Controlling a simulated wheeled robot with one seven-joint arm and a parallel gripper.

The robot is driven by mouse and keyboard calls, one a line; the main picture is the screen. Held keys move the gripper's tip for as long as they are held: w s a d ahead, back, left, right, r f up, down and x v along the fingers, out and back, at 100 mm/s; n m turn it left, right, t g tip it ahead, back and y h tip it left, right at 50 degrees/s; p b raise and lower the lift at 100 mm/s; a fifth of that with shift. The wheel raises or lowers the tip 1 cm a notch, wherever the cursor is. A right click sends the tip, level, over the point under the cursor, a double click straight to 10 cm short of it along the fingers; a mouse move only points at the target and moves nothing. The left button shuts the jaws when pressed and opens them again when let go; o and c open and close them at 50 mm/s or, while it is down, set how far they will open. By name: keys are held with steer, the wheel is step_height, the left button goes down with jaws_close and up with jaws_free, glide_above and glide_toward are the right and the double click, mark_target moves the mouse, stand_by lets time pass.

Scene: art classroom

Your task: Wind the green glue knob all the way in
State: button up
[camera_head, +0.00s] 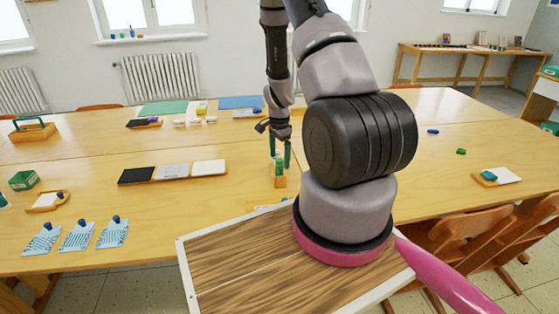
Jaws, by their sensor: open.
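My gripper (274,130) hangs over the middle of the long wooden table, its dark jaws open and pointing down. Just below it stands a small orange-wood holder (279,182) with dark teal upright parts. The gripper overlaps the top of these uprights in the picture, and I cannot tell whether it touches them. I cannot make out a green glue knob for certain. A small green piece (461,151) lies alone on the right part of the table. My arm hides part of the table.
Black, grey and white panels (172,172) lie left of the gripper. Blue-patterned cards (78,236) with dark blue knobs are at the front left, near a green box (24,180). A wooden caddy (34,133) stands far left. Chairs (455,237) line the right front edge.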

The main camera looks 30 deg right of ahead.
steer(key=m, duration=0.4)
steer(key=shift+m, duration=0.4)
steer(key=m, duration=0.6)
steer(key=shift+m, duration=0.4)
steer(key=shift+w+a, duration=0.15)
steer(key=shift+a, duration=0.35)
steer(key=c, duration=1.4)
